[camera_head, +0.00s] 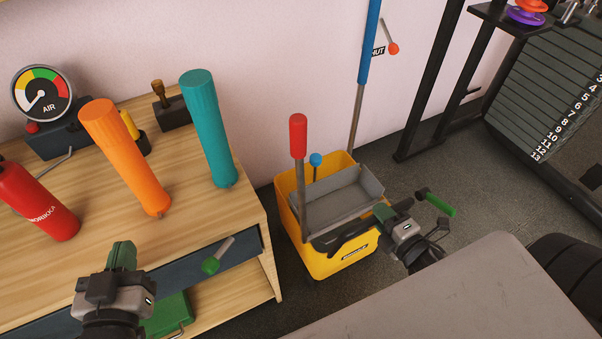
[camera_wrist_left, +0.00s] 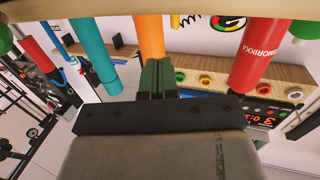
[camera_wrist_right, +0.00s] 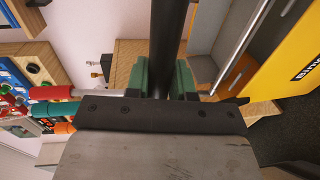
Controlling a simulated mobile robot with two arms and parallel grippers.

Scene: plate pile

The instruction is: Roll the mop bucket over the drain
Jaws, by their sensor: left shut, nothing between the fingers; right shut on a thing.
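The yellow mop bucket (camera_head: 345,262) stands on the dark floor between the wooden bench and the wall. It has a grey wringer (camera_head: 345,200) and a red-gripped lever (camera_head: 298,137); a blue-handled mop (camera_head: 369,45) rises behind. My right gripper (camera_head: 383,212) is shut on the black bucket handle (camera_head: 340,238) at its near side. In the right wrist view the black bar (camera_wrist_right: 170,45) passes between the green fingers, with the yellow bucket side (camera_wrist_right: 290,55) at right. My left gripper (camera_head: 123,254) is shut and empty in front of the bench. I see no drain in any view.
The wooden bench (camera_head: 188,215) at left bears orange (camera_head: 125,155) and teal (camera_head: 208,125) cylinders, a red extinguisher-like bottle (camera_head: 38,200) and an air gauge (camera_head: 41,93). A dark rack (camera_head: 430,80) stands at right. A grey surface (camera_head: 470,295) fills the lower right. Some floor is open right of the bucket.

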